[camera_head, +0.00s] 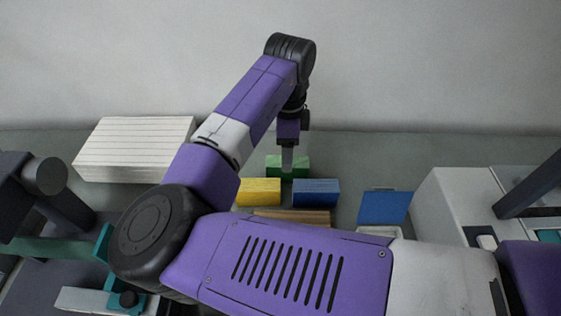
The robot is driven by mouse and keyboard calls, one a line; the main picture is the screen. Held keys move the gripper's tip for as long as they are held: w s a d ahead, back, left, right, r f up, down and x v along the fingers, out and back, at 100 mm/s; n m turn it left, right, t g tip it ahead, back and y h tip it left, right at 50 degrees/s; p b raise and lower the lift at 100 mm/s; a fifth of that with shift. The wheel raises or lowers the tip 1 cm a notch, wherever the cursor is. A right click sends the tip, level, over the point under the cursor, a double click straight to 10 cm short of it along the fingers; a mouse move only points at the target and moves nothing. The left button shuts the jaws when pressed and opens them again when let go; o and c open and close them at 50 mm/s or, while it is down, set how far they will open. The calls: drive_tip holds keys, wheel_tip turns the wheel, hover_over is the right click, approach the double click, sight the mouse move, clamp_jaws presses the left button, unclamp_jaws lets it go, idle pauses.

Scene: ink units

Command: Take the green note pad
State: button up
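The green note pad (273,169) is a small green block on the grey table, behind a yellow and a blue block. My gripper (287,168) points down at it from above, and its grey finger overlaps the middle of the pad in the head view. The finger hides part of the pad. I see the gripper from one side, so I cannot tell whether it is open or shut, or whether it touches the pad.
A yellow block (258,192) and a blue block (316,192) stand just in front. A tan block (300,215) is partly behind my arm. A white lined stack (134,148) lies left. A blue panel (384,207) and a white machine (455,203) are right.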

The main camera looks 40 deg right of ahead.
wheel_tip(320, 180, down, 7)
drive_tip(key=shift+f+p, duration=0.2)
drive_tip(key=shift+p, duration=0.45)
drive_tip(key=shift+c, duration=0.4)
drive_tip(key=shift+s, duration=0.1)
clamp_jaws()
